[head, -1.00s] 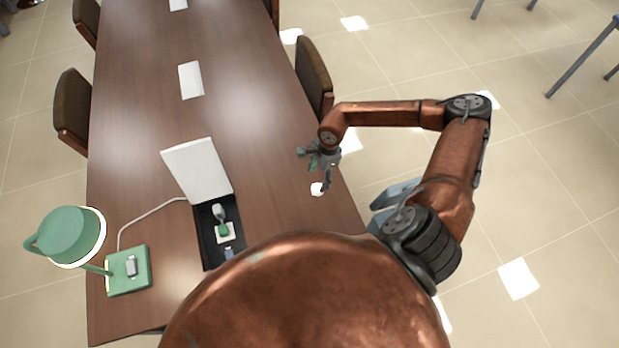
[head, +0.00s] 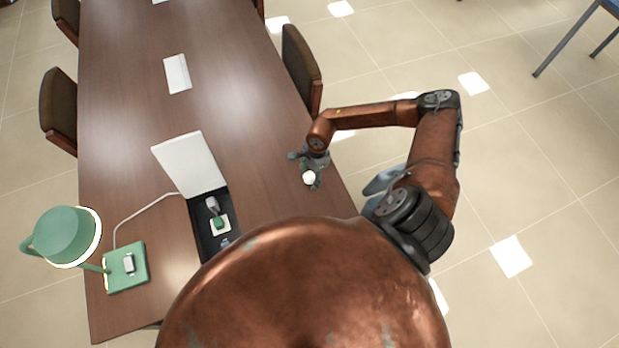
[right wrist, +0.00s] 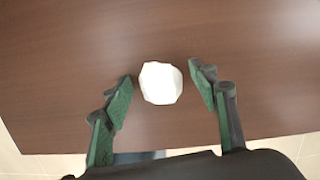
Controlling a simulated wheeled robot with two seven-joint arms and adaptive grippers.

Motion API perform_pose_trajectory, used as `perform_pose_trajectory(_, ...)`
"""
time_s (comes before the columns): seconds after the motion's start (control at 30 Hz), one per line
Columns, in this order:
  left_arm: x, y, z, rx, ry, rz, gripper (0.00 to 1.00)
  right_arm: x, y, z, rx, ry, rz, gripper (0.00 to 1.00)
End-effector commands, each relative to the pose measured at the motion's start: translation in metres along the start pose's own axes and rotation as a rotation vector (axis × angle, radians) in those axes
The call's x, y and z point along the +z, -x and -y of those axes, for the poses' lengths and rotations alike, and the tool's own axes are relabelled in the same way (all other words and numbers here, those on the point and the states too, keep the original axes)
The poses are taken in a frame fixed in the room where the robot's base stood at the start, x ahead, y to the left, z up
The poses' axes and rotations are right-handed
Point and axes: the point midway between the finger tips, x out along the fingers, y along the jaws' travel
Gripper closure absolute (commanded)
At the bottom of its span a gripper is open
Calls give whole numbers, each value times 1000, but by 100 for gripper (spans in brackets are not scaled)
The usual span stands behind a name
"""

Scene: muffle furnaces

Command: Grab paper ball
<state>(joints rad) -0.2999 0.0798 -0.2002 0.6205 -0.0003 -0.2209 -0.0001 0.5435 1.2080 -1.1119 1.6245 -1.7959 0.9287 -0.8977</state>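A small white paper ball (head: 309,178) lies on the brown table near its right edge. In the right wrist view the paper ball (right wrist: 161,83) sits between the fingertips of my right gripper (right wrist: 160,84), with a gap on each side. My right gripper (head: 312,173) is open over the table, its green-padded fingers on either side of the ball and apart from it. My left gripper does not show in the head view.
The long table (head: 125,190) holds a white open laptop-like case (head: 190,165) with a dark tray, a green lamp (head: 68,236) and a white sheet (head: 177,74). Brown chairs (head: 301,70) stand along its sides. The table between the case and my right gripper is clear.

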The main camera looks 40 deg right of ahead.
Motion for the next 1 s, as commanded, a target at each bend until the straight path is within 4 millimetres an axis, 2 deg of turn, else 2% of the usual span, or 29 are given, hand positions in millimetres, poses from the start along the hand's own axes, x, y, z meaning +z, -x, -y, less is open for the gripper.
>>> perform_pose_trajectory(0.07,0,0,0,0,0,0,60,0,0,0,0,0,0,53)
perform_pose_trajectory(0.33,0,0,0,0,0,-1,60,0,0,0,0,0,0,72)
perform_pose_trajectory(0.77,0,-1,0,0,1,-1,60,0,4,1,-2,0,0,72)
perform_pose_trajectory(0.87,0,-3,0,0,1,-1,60,1,13,1,-2,1,0,72)
perform_pose_trajectory(1.0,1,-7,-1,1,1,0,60,9,36,-2,-2,4,2,72)
